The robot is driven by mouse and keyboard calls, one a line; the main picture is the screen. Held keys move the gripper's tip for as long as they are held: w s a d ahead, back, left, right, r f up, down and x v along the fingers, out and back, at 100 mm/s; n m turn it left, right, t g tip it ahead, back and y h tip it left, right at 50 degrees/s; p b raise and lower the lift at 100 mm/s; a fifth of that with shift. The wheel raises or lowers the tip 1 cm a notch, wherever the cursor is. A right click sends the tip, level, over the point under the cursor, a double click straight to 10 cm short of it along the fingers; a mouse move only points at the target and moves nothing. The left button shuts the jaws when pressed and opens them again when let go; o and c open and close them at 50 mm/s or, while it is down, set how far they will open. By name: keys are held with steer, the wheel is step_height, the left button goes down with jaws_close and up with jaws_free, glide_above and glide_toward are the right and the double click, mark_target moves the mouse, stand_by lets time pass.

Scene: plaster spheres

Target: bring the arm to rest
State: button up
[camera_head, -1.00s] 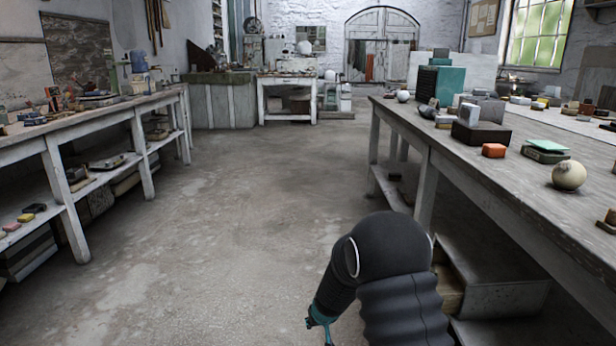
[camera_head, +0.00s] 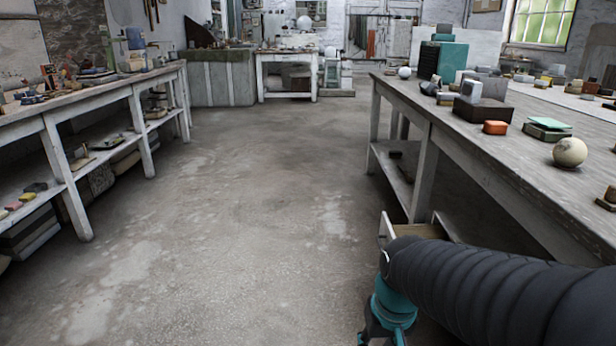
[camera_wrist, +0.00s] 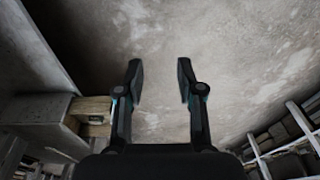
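My arm shows at the lower right of the head view, its dark ribbed sleeve and teal joint low beside the right-hand bench. My gripper (camera_wrist: 160,82) shows in the wrist view with its two dark fingers spread apart. Nothing is between the fingers; bare floor shows behind them. In the head view the fingertips are out of frame or hidden. A pale plaster sphere (camera_head: 570,152) sits on the right bench (camera_head: 470,150), above and away from my arm. A smaller white sphere (camera_head: 404,72) sits near that bench's far end.
The concrete floor (camera_head: 250,220) between the benches is clear. The left bench (camera_head: 95,105) holds clutter and has a lower shelf. A wooden box (camera_head: 420,231) lies under the right bench, close to my arm; it also shows in the wrist view (camera_wrist: 90,110). A white table (camera_head: 287,57) stands at the back.

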steer(key=s+d+r+t, duration=0.3)
steer(key=s+r+t, duration=0.1)
steer(key=s+r, duration=0.3)
steer(key=shift+d+r+h, duration=0.25)
steer(key=shift+r+h, duration=0.05)
steer(key=shift+r, duration=0.35)
